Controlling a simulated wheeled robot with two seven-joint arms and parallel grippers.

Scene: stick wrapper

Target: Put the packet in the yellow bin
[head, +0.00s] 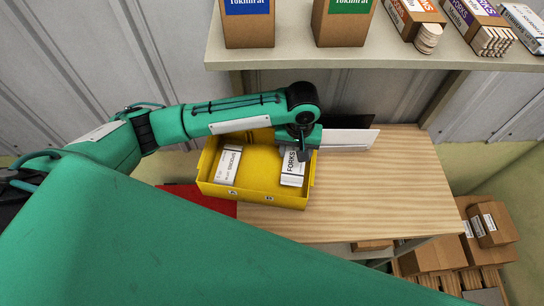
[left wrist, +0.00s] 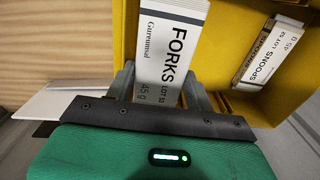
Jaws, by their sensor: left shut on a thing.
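The yellow bin (head: 255,194) stands on the left part of the wooden worktop and also shows in the left wrist view (left wrist: 222,60). My left gripper (head: 301,153) is shut on a white FORKS packet (head: 292,168), with a grey finger on each side of it in the left wrist view (left wrist: 158,85). The packet is over the right part of the bin. I cannot tell whether its lower end touches the bin. A white SPOONS packet (head: 228,165) lies inside the bin on the left; it also shows in the left wrist view (left wrist: 267,55).
A shelf (head: 330,55) with brown boxes and several cutlery packs hangs above the back. The worktop (head: 385,195) is clear to the right of the bin. Cardboard boxes (head: 435,254) stand low at the right.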

